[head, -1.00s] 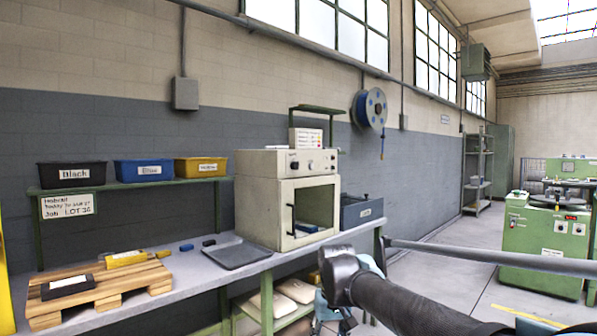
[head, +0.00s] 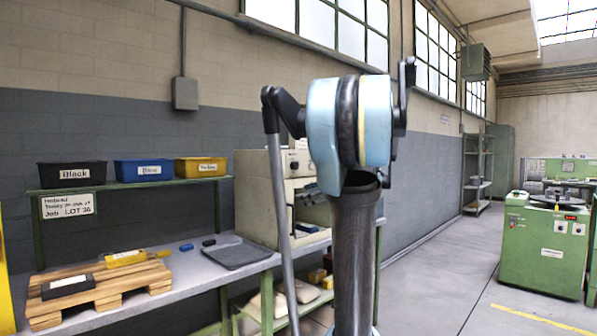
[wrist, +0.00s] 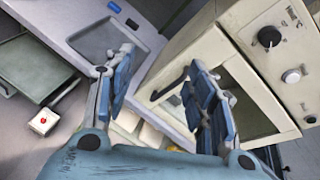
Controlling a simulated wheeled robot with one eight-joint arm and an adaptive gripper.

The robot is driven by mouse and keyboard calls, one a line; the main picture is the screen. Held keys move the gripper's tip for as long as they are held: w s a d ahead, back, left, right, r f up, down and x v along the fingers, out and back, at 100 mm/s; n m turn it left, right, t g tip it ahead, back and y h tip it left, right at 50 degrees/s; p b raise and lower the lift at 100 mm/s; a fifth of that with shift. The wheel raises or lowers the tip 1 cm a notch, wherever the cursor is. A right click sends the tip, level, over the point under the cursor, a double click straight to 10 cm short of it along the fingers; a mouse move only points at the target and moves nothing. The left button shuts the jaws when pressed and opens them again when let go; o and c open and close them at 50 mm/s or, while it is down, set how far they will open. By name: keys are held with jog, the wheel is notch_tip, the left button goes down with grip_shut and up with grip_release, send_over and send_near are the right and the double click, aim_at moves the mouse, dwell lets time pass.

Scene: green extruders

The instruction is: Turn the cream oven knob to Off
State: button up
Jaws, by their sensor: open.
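The cream oven (head: 257,200) stands on the bench, partly hidden behind my raised arm in the head view. In the wrist view the oven (wrist: 195,60) appears tilted, with its control panel at the upper right. The panel carries a dark round knob (wrist: 268,37), a pale cream knob (wrist: 292,76) and another small round part (wrist: 310,119) at the edge. I cannot read the knob's setting. My gripper (wrist: 162,98) is open and empty, its blue-grey fingers wide apart. It points toward the oven's front and bench, clear of the knobs.
A dark tray (head: 237,252) lies on the bench left of the oven. A wooden pallet (head: 130,283) and bins on a shelf (head: 130,185) are farther left. Open floor (head: 440,270) lies to the right.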

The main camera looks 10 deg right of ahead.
jog(key=w+d+r+m+t, duration=0.4)
jog(key=w+d+r+m, duration=0.35)
jog(key=d+r, duration=0.2)
send_near(297, 166)
jog(key=shift+n+y, duration=0.3)
jog(key=shift+n, duration=0.05)
jog(key=x, duration=0.8)
jog(key=shift+w+a+f, duration=0.2)
jog(key=shift+w, duration=0.15)
jog(key=c, duration=1.1)
